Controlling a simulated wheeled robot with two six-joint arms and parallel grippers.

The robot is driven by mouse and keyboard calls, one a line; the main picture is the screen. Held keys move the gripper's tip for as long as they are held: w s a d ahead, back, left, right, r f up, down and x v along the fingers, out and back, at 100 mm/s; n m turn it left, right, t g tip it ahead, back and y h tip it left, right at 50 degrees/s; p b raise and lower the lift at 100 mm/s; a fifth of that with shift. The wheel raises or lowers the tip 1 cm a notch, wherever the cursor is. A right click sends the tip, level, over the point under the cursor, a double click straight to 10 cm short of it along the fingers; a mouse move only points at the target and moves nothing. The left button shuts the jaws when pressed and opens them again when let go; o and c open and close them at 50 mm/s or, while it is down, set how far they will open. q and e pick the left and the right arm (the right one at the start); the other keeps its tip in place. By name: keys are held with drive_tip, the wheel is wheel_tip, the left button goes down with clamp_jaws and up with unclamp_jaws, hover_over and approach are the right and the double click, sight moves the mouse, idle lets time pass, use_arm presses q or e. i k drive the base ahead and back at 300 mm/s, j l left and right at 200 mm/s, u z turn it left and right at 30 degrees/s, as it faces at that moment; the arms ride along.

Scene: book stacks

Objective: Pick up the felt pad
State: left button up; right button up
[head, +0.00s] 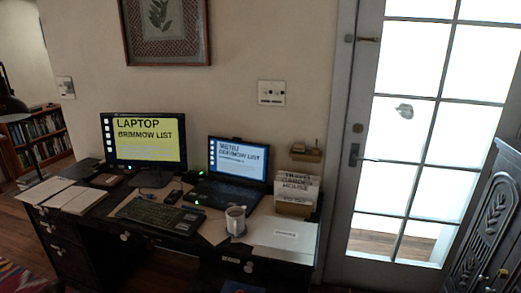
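I cannot make out a felt pad for certain in the head view. The dark desk (275,255) stands against the wall with many things on it, and several flat pieces on it are too small and dim to tell apart. A light mug (235,221) stands near the desk's front, and what lies under it is unclear. Neither of my grippers shows in the head view.
The desk carries a monitor (143,139), a laptop (237,160), a keyboard (160,214), papers (283,235) and a holder of upright books or cards (296,190). A glazed door (420,130) is to the right, with a carved dark cabinet (487,225) beside it. A bookshelf (38,137) is far left.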

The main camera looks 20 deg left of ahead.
sight(298, 148)
drive_tip(key=i+l+u, duration=0.1)
drive_tip(key=u, duration=0.35)
drive_tip(key=i+l+u, duration=0.1)
drive_tip(key=u, duration=0.35)
drive_tip(key=i+l+u, duration=0.1)
drive_tip(key=u, duration=0.3)
drive_tip(key=l+u, duration=0.2)
drive_tip(key=u, duration=0.25)
